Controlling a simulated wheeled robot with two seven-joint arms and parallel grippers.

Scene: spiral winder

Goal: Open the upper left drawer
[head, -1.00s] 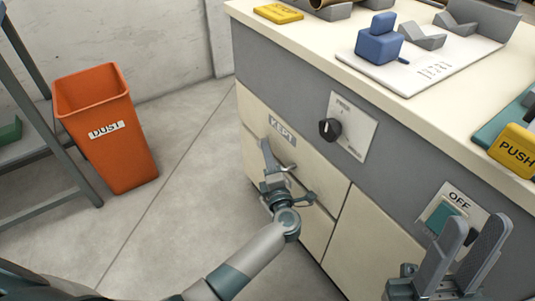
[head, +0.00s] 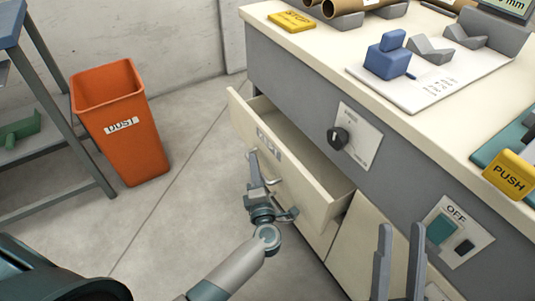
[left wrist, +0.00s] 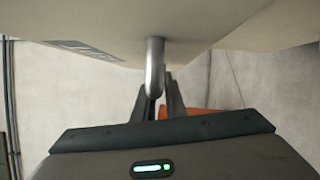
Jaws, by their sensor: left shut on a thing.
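The upper left drawer (head: 300,170), cream with a label on its front, stands pulled out of the grey cabinet (head: 290,72). The part of its inside that shows looks empty. My left gripper (head: 262,172) is at the drawer front, shut on the drawer handle. In the left wrist view the metal handle (left wrist: 155,68) hangs from the drawer front (left wrist: 110,25) and comes down at the dark fingers (left wrist: 160,100). My right gripper (head: 398,262) is at the lower right, its two grey fingers upright and apart, with nothing between them.
An orange dust bin (head: 122,125) stands on the floor to the left, beside a grey shelf rack (head: 60,165). A dark knob (head: 338,138) and an OFF switch panel (head: 455,232) are on the cabinet front. The floor before the drawer is clear.

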